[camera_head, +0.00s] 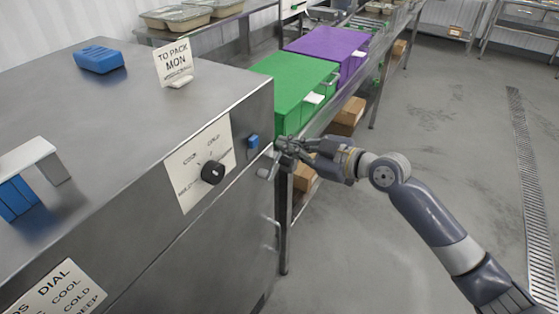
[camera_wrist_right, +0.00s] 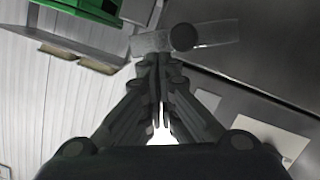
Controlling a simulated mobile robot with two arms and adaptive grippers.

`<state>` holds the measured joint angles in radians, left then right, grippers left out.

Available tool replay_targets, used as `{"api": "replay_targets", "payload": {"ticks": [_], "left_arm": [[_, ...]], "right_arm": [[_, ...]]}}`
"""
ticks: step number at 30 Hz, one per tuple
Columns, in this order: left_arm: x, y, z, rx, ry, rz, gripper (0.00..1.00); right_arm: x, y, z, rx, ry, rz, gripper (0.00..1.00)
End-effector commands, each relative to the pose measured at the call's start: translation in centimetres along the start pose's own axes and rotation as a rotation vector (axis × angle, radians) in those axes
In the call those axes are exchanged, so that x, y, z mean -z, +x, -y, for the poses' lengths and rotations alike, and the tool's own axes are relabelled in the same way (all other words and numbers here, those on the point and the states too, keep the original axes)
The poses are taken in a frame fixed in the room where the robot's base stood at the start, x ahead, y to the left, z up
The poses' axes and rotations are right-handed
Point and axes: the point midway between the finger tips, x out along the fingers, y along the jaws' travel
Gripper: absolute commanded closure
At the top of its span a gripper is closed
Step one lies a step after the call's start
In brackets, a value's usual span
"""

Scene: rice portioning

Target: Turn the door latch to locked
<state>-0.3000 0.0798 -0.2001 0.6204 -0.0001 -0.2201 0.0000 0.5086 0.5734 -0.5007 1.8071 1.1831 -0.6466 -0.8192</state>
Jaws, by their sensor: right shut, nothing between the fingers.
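The door latch (camera_head: 266,172) is a small grey metal piece at the right edge of the steel cabinet's front, below a small blue block (camera_head: 253,141). In the right wrist view the latch (camera_wrist_right: 218,33) shows as a pale bar with a dark round pivot, lying roughly sideways just beyond my fingertips. My right gripper (camera_head: 284,150) is shut and empty, its tips beside the latch at the cabinet corner; it also shows in the wrist view (camera_wrist_right: 160,60). I cannot tell whether the tips touch the latch. The left gripper is not in view.
The steel cabinet (camera_head: 130,110) carries a black dial (camera_head: 213,172) and a door handle (camera_head: 276,236). A "TO PACK MON" sign (camera_head: 174,62) and blue block (camera_head: 99,60) stand on top. Green (camera_head: 293,85) and purple (camera_head: 328,45) boxes sit behind my right gripper. Floor at right is clear.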

Motion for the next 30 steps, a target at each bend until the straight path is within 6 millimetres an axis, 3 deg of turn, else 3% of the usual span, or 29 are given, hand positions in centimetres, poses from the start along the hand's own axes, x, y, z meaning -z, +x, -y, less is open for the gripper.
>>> {"api": "replay_targets", "payload": {"ticks": [3,10,30], "left_arm": [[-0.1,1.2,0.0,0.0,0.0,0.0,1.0],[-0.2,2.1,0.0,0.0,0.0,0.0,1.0],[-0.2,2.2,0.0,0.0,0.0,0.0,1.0]], "right_arm": [[-0.8,0.2,-0.2,0.017,0.067,0.0,1.0],[-1.3,0.4,-0.6,0.039,0.153,0.0,1.0],[-1.2,0.4,-0.7,0.048,0.186,-0.001,1.0]]}}
